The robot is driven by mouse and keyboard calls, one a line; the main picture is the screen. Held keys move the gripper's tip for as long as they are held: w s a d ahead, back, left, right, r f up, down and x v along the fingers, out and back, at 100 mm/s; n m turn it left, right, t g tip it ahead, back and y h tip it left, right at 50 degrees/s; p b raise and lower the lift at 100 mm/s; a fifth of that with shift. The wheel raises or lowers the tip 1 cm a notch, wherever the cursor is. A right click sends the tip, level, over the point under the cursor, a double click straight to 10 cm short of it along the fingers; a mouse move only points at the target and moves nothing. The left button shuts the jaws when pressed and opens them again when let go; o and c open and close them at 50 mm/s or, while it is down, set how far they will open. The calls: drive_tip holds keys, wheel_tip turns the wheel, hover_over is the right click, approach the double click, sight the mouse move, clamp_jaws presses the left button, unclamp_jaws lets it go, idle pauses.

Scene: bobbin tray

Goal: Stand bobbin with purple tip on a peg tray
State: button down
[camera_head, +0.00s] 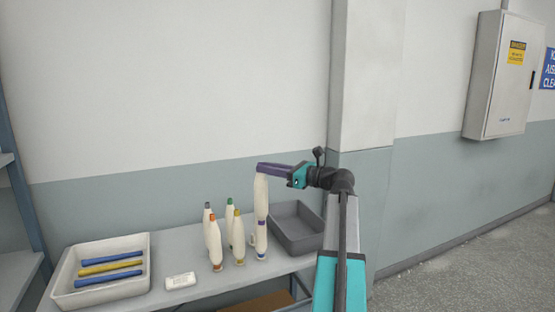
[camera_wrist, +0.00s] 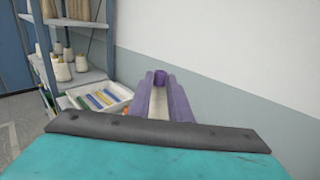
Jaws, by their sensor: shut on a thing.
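My gripper (camera_head: 263,167) has purple fingers and is shut on a cream bobbin (camera_head: 261,196), which hangs upright below the fingers, above the table. Directly below the held bobbin in the head view stands another cream bobbin with a purple-blue tip (camera_head: 261,240). I cannot tell whether the two touch. The peg tray itself is hard to make out.
A grey bin (camera_head: 309,240) is right of the bobbins. A white tray (camera_head: 67,296) with blue and yellow rods stands at the left. A small white item (camera_head: 181,281) lies between tray and bobbins. A shelf (camera_wrist: 88,78) holds spools. A wall rises behind.

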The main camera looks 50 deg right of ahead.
drive_tip(key=w+a+f+n+g+y+b, duration=0.1)
drive_tip(key=a+f+n+g+y, duration=0.1)
drive_tip(key=a+f, duration=1)
drive_tip(key=w+a+f+n+g+y+b, duration=0.2)
drive_tip(key=a+f, duration=1)
drive_tip(key=a, duration=0.8)
drive_tip(key=w+a+f+n+g+y+b, duration=0.1)
drive_tip(key=a+f+y, duration=0.4)
drive_tip(key=a+f, duration=0.8)
drive_tip(key=a+n+g, duration=0.1)
drive_tip(key=a+n, duration=0.1)
drive_tip(key=a, duration=0.1)
drive_tip(key=shift+w+n+g+y+b, duration=0.2)
drive_tip(key=shift+n+g+y+b, duration=0.1)
drive_tip(key=shift+g+b, duration=0.1)
drive_tip(key=shift+s+a+f, duration=0.1)
